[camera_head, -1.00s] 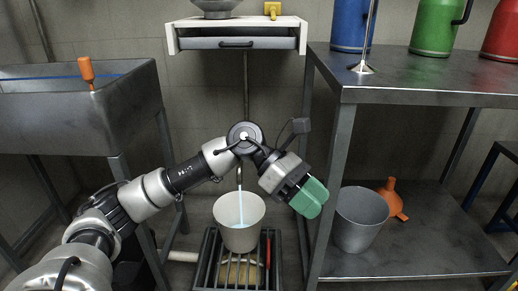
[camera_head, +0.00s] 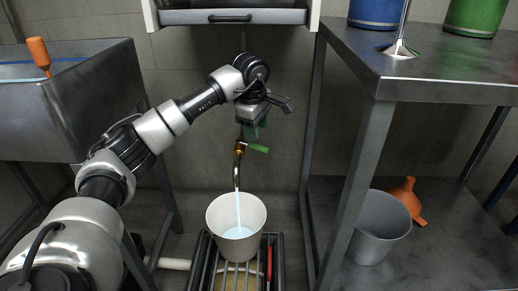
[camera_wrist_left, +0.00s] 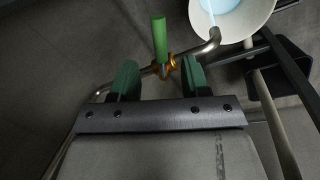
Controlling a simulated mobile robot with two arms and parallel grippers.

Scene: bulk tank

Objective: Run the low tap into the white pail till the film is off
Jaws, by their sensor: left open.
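The low tap (camera_head: 238,165) is a bent metal pipe with a brass body and a green lever handle (camera_head: 258,149). A pale blue stream runs from its spout into the white pail (camera_head: 238,252), which stands upright on a grate and holds some pale blue liquid. My left gripper (camera_head: 250,130), with green fingers, is open just above the tap. In the left wrist view my left gripper (camera_wrist_left: 160,80) has the green lever (camera_wrist_left: 159,38) ahead of and between its fingertips, apart from them. Whether a film is on the liquid cannot be told. My right gripper is not in view.
A grey bucket (camera_head: 378,232) and an orange funnel (camera_head: 408,199) stand on the lower shelf of the metal table at right. A metal sink (camera_head: 75,100) is at left. A white-framed drawer (camera_head: 232,17) hangs above. The grate (camera_head: 205,262) lies under the pail.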

